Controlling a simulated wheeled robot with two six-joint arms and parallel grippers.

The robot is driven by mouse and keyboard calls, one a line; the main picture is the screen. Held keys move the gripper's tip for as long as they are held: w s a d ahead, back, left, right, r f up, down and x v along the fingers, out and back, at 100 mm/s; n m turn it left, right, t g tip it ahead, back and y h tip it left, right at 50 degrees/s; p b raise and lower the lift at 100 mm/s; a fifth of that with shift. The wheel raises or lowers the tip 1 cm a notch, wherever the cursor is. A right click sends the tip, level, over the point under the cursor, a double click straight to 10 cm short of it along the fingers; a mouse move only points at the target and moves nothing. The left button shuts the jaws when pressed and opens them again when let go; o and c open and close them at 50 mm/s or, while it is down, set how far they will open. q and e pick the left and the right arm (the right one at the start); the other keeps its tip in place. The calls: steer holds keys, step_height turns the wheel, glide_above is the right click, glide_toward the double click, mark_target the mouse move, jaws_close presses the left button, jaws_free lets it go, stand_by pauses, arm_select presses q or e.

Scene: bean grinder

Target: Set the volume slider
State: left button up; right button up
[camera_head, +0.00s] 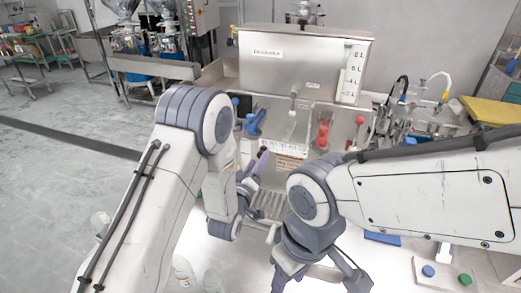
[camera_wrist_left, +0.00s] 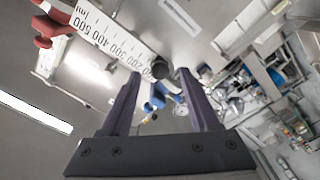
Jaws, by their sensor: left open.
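The volume slider's white scale strip (camera_wrist_left: 110,37) has black numbers in ml and runs diagonally in the left wrist view. A dark round knob (camera_wrist_left: 160,69) shows near the strip's low-number end. My left gripper (camera_wrist_left: 158,76) is open, with its purple fingertips on either side of the knob in that view; I cannot tell whether they touch it. In the head view, the left gripper (camera_head: 255,163) is at the machine's front, and the strip (camera_head: 285,149) is partly visible beside it. The knob cannot be made out there. My right gripper (camera_head: 318,268) is open and empty at lower centre.
The steel machine (camera_head: 300,62) carries a litre scale (camera_head: 352,75). A blue valve (camera_head: 255,122) and a red valve (camera_head: 322,133) sit on its front. Blue (camera_head: 428,271) and green (camera_head: 465,279) buttons lie at lower right. Open floor is at left.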

mark_target(260, 156)
arm_select(q)
steer(key=shift+p+x, duration=0.6)
steer(key=shift+x, duration=1.2)
jaws_close()
steer(key=shift+f, duration=0.1)
